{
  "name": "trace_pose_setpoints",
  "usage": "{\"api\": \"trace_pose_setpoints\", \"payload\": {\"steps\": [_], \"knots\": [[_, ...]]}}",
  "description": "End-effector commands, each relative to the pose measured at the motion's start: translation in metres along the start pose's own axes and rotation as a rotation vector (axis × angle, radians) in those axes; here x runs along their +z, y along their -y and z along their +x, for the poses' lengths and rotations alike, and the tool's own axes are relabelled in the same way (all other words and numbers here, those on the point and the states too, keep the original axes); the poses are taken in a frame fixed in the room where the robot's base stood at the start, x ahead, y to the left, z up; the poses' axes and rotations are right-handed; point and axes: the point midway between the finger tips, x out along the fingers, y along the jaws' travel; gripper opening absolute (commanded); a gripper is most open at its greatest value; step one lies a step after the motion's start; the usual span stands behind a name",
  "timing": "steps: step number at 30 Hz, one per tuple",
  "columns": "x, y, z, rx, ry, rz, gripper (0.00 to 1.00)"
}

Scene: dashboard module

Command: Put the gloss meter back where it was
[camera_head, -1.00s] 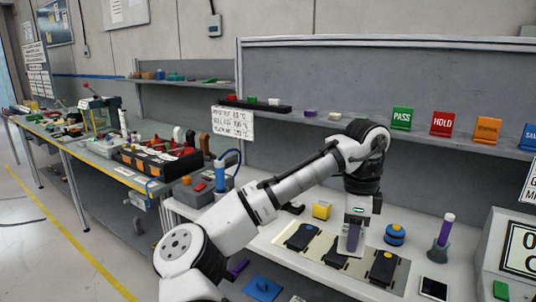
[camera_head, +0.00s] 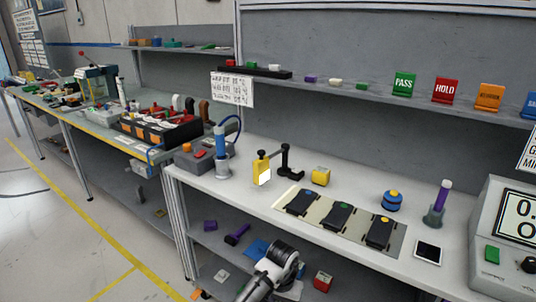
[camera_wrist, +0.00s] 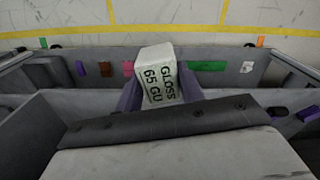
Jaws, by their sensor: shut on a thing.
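The gloss meter (camera_wrist: 158,72) is a pale block lettered "GLOSS 65 GU". In the wrist view it stands slightly tilted between the purple fingers of my gripper (camera_wrist: 160,92), which is shut on it. In the head view only part of my arm shows at the bottom, low in front of the bench; the gripper and the gloss meter are hidden or out of frame there. On the white bench top (camera_head: 330,232), a pale mat (camera_head: 285,207) carries three dark panels (camera_head: 338,216) with coloured dots.
Grey walls (camera_wrist: 70,62) with small coloured pieces between them lie around the held block in the wrist view.

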Motion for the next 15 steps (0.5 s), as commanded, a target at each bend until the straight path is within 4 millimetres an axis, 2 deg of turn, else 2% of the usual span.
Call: {"api": "trace_pose_setpoints", "payload": {"steps": [1,6,14,15], "knots": [[0.003,0.004,0.015,0.005,0.003,-0.056,0.07],[0.007,0.017,0.050,0.002,0.001,-0.196,0.07],[0.013,0.033,0.095,0.002,0.002,-0.375,0.07],[0.012,0.035,0.094,-0.004,-0.005,-0.377,0.07]]}}
